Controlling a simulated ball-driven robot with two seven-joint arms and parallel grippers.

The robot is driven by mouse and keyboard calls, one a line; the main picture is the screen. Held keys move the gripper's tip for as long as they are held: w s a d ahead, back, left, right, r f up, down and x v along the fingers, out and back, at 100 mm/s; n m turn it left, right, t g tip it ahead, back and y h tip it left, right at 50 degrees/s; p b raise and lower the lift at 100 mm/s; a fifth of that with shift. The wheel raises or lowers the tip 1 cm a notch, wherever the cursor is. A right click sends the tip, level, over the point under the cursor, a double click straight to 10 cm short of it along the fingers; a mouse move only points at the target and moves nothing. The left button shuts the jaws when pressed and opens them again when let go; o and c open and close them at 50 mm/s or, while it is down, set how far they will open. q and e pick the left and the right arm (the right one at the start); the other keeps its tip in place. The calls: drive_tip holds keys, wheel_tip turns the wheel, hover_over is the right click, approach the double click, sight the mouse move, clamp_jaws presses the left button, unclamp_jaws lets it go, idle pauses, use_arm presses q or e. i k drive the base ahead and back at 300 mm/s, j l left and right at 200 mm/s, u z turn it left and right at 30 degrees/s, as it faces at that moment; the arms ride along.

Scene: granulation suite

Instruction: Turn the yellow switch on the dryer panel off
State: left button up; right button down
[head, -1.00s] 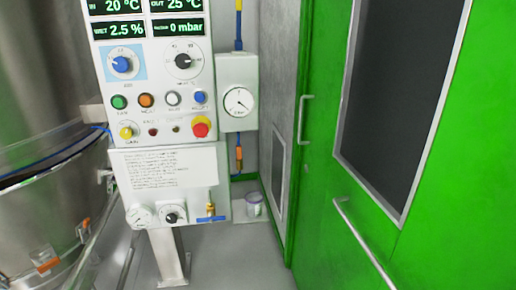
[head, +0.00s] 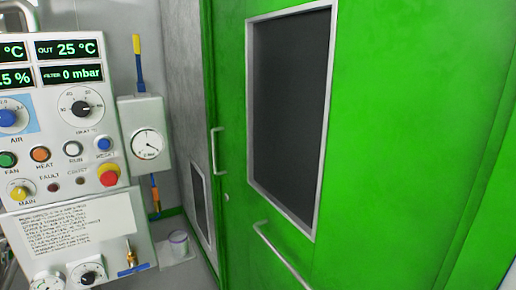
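The dryer panel (head: 60,140) stands at the left of the head view, its left edge cut off by the frame. The yellow switch (head: 20,191) is a round knob labelled MAIN at the panel's lower left, below the green FAN button (head: 8,160) and left of the small FAULT lamp. I cannot clearly tell which way its pointer is set. Neither of my grippers is in view.
A green door (head: 380,150) with a dark window and handles fills the right. A grey gauge box (head: 146,135) hangs beside the panel. A blue-handled valve (head: 133,264) sticks out below. A small tub (head: 179,245) stands on the floor.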

sight(18, 194)
drive_tip(key=u, duration=1.1)
drive_tip(key=i+z, duration=0.05)
